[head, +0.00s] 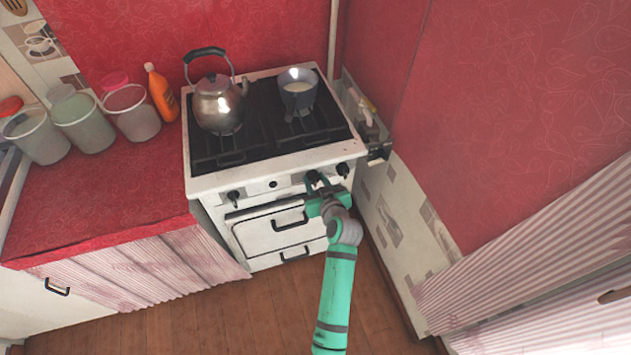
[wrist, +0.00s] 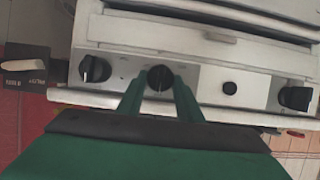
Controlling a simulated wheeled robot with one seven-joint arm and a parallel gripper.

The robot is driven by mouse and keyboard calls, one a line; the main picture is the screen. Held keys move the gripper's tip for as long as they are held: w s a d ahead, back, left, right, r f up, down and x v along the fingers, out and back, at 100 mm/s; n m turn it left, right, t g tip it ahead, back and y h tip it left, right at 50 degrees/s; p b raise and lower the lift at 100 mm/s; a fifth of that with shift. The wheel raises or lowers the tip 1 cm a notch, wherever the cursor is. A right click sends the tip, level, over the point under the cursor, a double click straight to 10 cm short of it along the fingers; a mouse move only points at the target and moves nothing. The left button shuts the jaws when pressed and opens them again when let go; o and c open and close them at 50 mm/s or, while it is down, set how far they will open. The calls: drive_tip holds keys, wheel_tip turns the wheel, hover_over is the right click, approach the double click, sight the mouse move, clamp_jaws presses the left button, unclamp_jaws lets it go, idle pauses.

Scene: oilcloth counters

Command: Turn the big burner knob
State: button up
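The white stove (head: 270,72) has several black knobs on its front panel. In the wrist view, the middle knob (wrist: 160,77) sits directly in front of my gripper (wrist: 158,85), between its two spread green fingers. I cannot tell whether either finger touches it. In the head view, my gripper (head: 318,182) is at the right part of the panel and largely hides that knob. Another knob (head: 343,169) is just to its right, also in the wrist view at left (wrist: 95,69). A far knob (head: 233,195) is at the panel's left. No marking shows which knob is for the big burner.
A kettle (head: 217,105) and a pot with pale liquid (head: 298,92) stand on the hob. A small black button (wrist: 229,88) lies between knobs. The oven door handle (head: 290,224) is below the panel. A tiled wall (head: 395,215) is close on the right.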

drive_tip(key=m+y, duration=0.2)
drive_tip(key=m, duration=0.1)
drive_tip(key=shift+w+d, duration=0.1)
drive_tip(key=shift+d, duration=0.2)
drive_tip(key=shift+d+f+m+g+y, duration=0.15)
drive_tip(key=shift+m+g+y, duration=0.15)
drive_tip(key=shift+m+y, duration=0.95)
drive_tip(key=shift+m+h, duration=0.25)
drive_tip(key=shift+m, duration=0.1)
drive_tip(key=o, duration=1)
drive_tip(key=shift+o, duration=0.2)
